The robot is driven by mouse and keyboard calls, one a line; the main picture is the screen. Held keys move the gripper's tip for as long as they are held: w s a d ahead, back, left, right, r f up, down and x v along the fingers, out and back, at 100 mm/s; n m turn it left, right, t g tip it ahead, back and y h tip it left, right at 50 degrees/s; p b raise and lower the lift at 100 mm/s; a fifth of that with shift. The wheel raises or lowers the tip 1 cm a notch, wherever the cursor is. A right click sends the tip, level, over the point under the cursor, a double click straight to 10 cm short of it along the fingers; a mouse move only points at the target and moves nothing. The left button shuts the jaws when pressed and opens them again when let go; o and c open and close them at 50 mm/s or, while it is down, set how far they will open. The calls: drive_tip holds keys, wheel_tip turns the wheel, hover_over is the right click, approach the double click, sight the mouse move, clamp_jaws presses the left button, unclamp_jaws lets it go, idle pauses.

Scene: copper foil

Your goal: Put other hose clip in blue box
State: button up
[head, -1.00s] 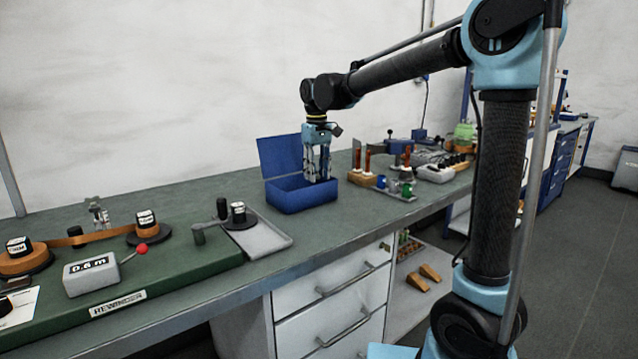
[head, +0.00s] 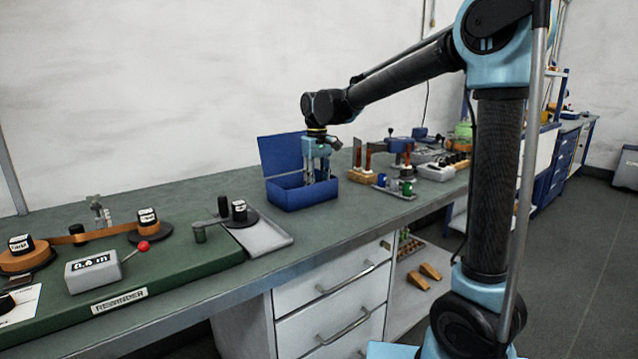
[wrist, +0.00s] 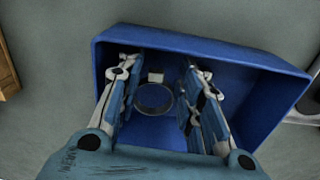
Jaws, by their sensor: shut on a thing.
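The blue box (head: 303,197) stands on the bench with its lid open at the back. My gripper (head: 319,180) points down into it, with its fingertips below the rim in the head view. In the wrist view the box (wrist: 240,58) surrounds both fingers. A round metal hose clip (wrist: 153,98), with a small pale screw block at its top, shows between the fingers of my gripper (wrist: 158,75). The gripper is shut on the clip, fingers spread about its width. The clip is hidden in the head view.
Left of the box are a grey tray (head: 265,236) and a green rewinder board (head: 190,270) with reels. To its right are a wooden block with red-handled tools (head: 362,178) and small coloured parts. The bench in front of the box is clear.

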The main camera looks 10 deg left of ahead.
drive_tip(key=o, duration=0.9)
drive_tip(key=shift+r, duration=0.1)
wheel_tip(320, 180, up, 13)
drive_tip(key=s+d+f+m, duration=0.1)
drive_tip(key=s+d+f, duration=0.1)
drive_tip(key=d, duration=0.6)
drive_tip(key=s+d+f+m, duration=0.2)
drive_tip(key=s+d+f, duration=0.1)
drive_tip(key=d, duration=0.6)
drive_tip(key=s+d+f+m+t, duration=0.1)
drive_tip(key=d+f, duration=0.3)
drive_tip(key=d, duration=0.4)
drive_tip(key=shift+s+d, duration=0.25)
drive_tip(key=shift+s, duration=0.6)
drive_tip(key=s+d+f+m, duration=0.1)
drive_tip(key=s+d+f, duration=0.3)
drive_tip(key=s+f, duration=0.1)
drive_tip(key=s+d+f+m, duration=0.2)
drive_tip(key=s+d+f, duration=0.3)
drive_tip(key=f, duration=0.3)
drive_tip(key=s+d+f+m+t, duration=0.1)
drive_tip(key=s+d+f+m, duration=0.1)
drive_tip(key=s+d+f, duration=0.3)
drive_tip(key=shift+s+f, duration=0.1)
drive_tip(key=shift+f, duration=0.65)
